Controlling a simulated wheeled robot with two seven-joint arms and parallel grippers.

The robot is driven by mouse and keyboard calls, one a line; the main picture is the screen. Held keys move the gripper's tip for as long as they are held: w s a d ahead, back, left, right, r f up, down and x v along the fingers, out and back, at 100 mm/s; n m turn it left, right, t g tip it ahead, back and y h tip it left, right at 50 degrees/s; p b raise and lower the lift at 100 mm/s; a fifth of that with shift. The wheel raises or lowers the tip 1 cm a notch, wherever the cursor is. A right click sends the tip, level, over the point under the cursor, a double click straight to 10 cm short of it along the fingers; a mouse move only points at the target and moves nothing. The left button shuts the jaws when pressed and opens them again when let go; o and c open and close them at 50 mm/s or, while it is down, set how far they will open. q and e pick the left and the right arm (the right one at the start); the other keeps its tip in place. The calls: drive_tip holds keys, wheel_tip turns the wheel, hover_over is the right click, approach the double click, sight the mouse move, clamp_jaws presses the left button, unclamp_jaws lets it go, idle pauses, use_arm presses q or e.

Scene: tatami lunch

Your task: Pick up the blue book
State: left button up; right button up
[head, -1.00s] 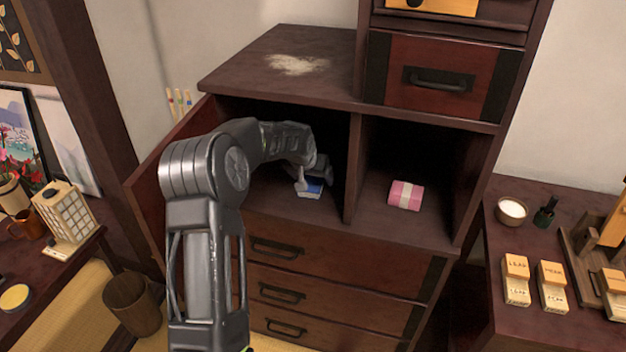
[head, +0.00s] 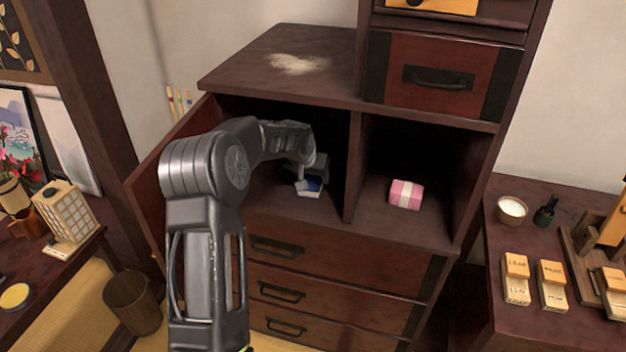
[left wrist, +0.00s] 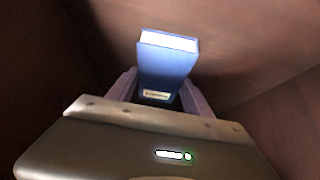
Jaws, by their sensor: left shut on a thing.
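The blue book (head: 310,187) is in the left compartment of the dark wooden cabinet, partly hidden by my gripper in the head view. In the left wrist view the blue book (left wrist: 165,70) stands between the two fingers, with its white page edge at the far end and a small label near the gripper. My left gripper (head: 306,184) reaches into this compartment and is shut on the book. Its fingers also show in the left wrist view (left wrist: 158,92). I cannot tell whether the book touches the compartment floor. My right gripper is not in view.
A divider (head: 352,165) separates the compartment from the right one, which holds a pink wrapped box (head: 405,194). An open cabinet door (head: 165,165) stands at the left. Closed drawers (head: 285,290) lie below. A table (head: 520,330) with several items is at the right.

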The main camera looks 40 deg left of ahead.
sight(311, 179)
use_arm(q)
drive_tip(key=c, duration=0.7)
drive_tip(key=shift+c, duration=0.2)
drive_tip(key=shift+r, duration=0.15)
drive_tip(key=shift+r, duration=0.45)
drive_tip(key=shift+s+d+r+b, duration=0.1)
drive_tip(key=shift+s+r+b, duration=0.15)
drive_tip(key=shift+r, duration=0.35)
drive_tip(key=shift+s+r+b, duration=0.1)
drive_tip(key=shift+r+b, duration=0.1)
drive_tip(key=shift+r, duration=0.35)
drive_tip(key=s+d+b, duration=0.1)
drive_tip(key=s+d, duration=0.1)
drive_tip(key=s, duration=0.3)
drive_tip(key=s+d+b, duration=0.1)
drive_tip(key=s, duration=0.5)
drive_tip(key=s+d+b, duration=0.1)
drive_tip(key=s+d, duration=0.1)
drive_tip(key=s, duration=0.3)
drive_tip(key=shift+s+d, duration=0.15)
drive_tip(key=shift+d, duration=0.2)
